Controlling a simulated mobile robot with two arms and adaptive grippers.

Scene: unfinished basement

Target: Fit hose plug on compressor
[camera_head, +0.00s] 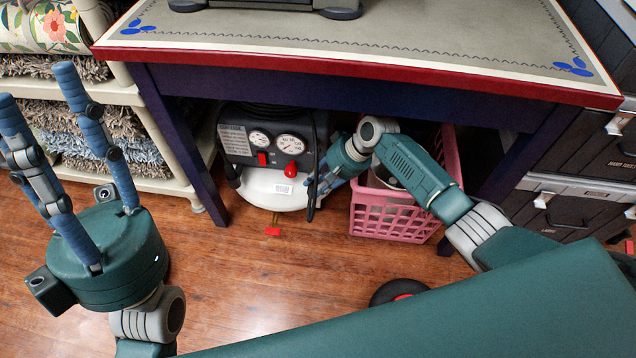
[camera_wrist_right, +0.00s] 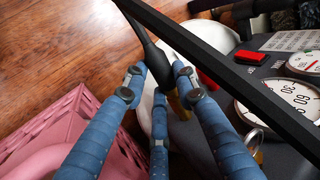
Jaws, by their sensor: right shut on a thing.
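The compressor (camera_head: 265,185) stands under the table, with a dark gauge panel, two round dials, red knobs and a white tank. My right gripper (camera_head: 318,188) is at its right side. In the right wrist view, its blue fingers (camera_wrist_right: 158,88) are shut around the black hose plug (camera_wrist_right: 152,58). A brass-coloured fitting (camera_wrist_right: 182,108) shows just beyond the fingers; I cannot tell whether the plug touches it. A black bar of the compressor (camera_wrist_right: 225,75) crosses in front and hides part of the view. My left gripper (camera_head: 38,88) is open and empty, fingers up, away from the compressor.
A pink crate (camera_head: 390,220) stands close to the right of the compressor. The table edge (camera_head: 350,72) overhangs both. A shelf with rolled rugs (camera_head: 60,140) is at left, drawers (camera_head: 570,215) at right. A black and red round object (camera_head: 400,292) lies in front; the floor (camera_head: 240,290) left of it is clear.

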